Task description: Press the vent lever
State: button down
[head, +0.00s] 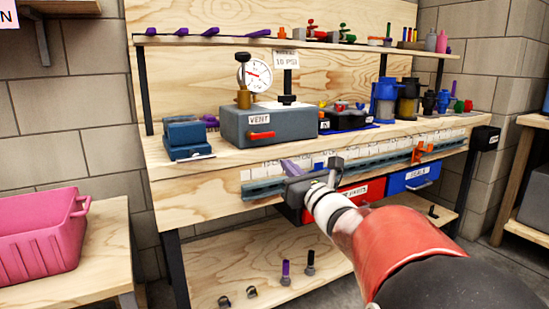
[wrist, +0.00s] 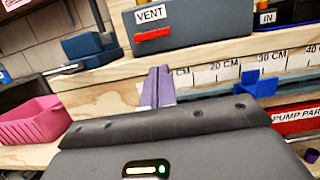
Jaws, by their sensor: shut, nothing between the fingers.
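The vent lever (head: 261,135) is a short red-orange bar on the front of a grey box (head: 292,124), just below a white label reading VENT. In the wrist view the lever (wrist: 153,34) lies nearly level, above the fingertips and slightly left of them. My gripper (head: 288,163) is in front of the bench edge, below and to the right of the lever, and apart from it. Its purple fingers (wrist: 158,73) are shut together with nothing between them. No part of the lever is covered by the gripper in either view.
A pressure gauge (head: 257,75) stands on the grey box. A blue vise-like block (head: 186,137) sits to its left. A ruled rail (head: 375,158) runs along the bench front, with a blue clip (wrist: 252,84) near the gripper. Red and blue drawers (head: 412,177) hang below.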

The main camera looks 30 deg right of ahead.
aim_at(263, 135)
jog(key=shift+d, duration=0.15)
jog(key=p+x, duration=0.1)
jog(key=x, duration=0.9)
jog(key=shift+d, duration=0.25)
